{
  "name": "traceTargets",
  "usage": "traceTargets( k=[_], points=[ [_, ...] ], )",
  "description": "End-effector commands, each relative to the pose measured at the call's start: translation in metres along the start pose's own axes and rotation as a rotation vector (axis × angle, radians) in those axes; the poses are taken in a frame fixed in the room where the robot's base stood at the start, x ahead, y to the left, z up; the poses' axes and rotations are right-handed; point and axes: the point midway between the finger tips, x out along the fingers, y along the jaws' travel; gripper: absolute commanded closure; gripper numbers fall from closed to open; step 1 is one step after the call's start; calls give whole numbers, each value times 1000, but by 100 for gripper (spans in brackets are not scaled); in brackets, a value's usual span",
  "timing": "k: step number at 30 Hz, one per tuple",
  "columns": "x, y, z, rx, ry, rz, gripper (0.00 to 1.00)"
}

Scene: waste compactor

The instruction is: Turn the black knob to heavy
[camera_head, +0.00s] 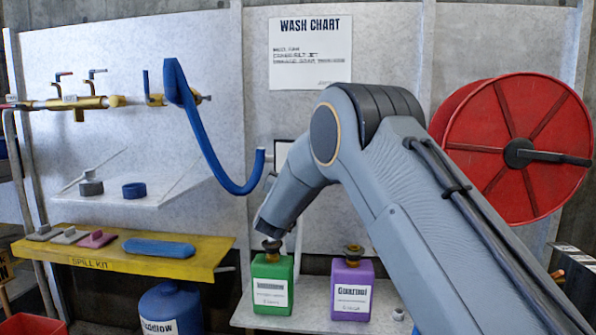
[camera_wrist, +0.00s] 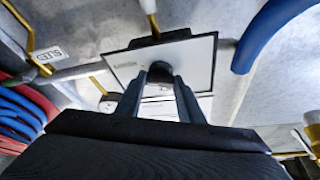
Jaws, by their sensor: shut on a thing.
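The black knob (camera_wrist: 160,68) sits on a white plate (camera_wrist: 200,60) with a dark edge in the wrist view. My gripper (camera_wrist: 160,80) has a finger on each side of the knob and is shut on it. The marks on the plate are too small to read, so I cannot tell the knob's setting. In the head view a strip of the plate (camera_head: 282,155) shows beside my arm. The knob and my fingertips are hidden there behind my arm.
A blue hose (camera_head: 215,165) hangs left of the plate. A green jug (camera_head: 272,283) and a purple jug (camera_head: 351,290) stand on a shelf below my arm. A red hose reel (camera_head: 480,120) is at the right. A yellow shelf (camera_head: 215,262) is at the lower left.

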Motion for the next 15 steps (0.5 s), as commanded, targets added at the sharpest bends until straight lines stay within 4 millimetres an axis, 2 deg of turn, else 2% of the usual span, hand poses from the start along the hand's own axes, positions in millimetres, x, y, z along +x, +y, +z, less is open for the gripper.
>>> traceTargets(
  k=[7,15],
  points=[
    [0,0,2,106,-2,44,88],
    [-1,-1,2,149,-3,63,88]
  ],
)
